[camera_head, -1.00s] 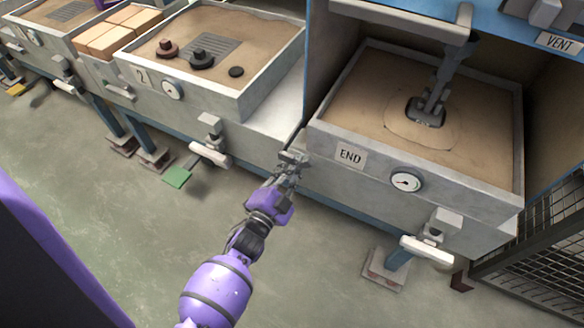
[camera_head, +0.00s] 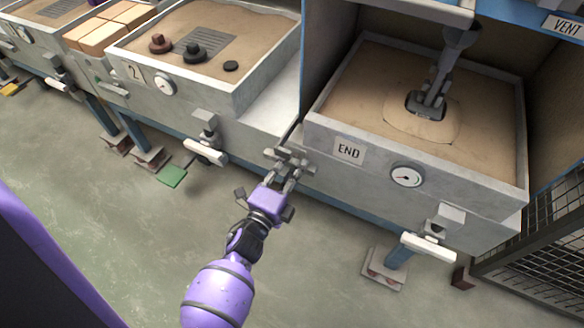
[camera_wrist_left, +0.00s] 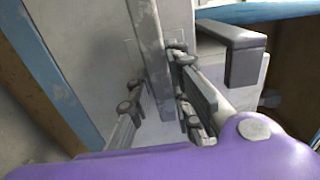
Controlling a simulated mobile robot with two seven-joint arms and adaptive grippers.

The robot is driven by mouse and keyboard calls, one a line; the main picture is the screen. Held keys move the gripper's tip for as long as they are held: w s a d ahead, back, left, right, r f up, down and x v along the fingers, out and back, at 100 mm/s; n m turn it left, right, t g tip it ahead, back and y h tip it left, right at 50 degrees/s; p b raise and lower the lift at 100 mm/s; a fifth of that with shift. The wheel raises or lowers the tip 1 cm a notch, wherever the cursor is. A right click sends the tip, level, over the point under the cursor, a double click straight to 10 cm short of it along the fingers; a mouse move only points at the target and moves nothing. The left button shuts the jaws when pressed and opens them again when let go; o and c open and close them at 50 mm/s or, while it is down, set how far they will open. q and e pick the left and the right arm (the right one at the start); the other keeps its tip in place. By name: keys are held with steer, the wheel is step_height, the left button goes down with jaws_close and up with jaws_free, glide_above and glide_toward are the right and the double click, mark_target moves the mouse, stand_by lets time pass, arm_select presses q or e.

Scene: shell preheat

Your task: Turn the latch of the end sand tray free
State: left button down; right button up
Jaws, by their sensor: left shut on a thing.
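The end sand tray (camera_head: 440,160), marked END, is a grey box filled with sand at the right. A small grey latch (camera_head: 291,157) sits at its left front corner. My left gripper (camera_head: 283,181), on a purple arm, reaches up to this latch and is shut on it. In the left wrist view, a grey bar (camera_wrist_left: 150,55) stands between the two dark jointed fingers (camera_wrist_left: 160,110). The exact contact is partly hidden by the fingers. A bent grey handle (camera_wrist_left: 238,45) shows beside the right finger. My right gripper is not in view.
Sand tray 2 (camera_head: 185,100) stands to the left, with a white-handled lever (camera_head: 205,150) on its front. The end tray carries a gauge (camera_head: 406,176) and another white-handled lever (camera_head: 428,246). A mesh panel (camera_head: 540,240) closes off the right. The floor in front is open.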

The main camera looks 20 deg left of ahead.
arm_select(q)
steer(key=shift+w+r+m, duration=0.2)
steer(key=shift+m, duration=0.1)
steer(key=c, duration=1.7)
jaws_free()
steer(key=shift+o, duration=0.6)
steer(key=shift+f, duration=0.1)
steer(key=shift+s+f, duration=0.1)
steer(key=shift+s, duration=0.2)
steer(key=s, duration=1.1)
steer(key=shift+s+a, duration=0.15)
steer(key=shift+s, duration=0.1)
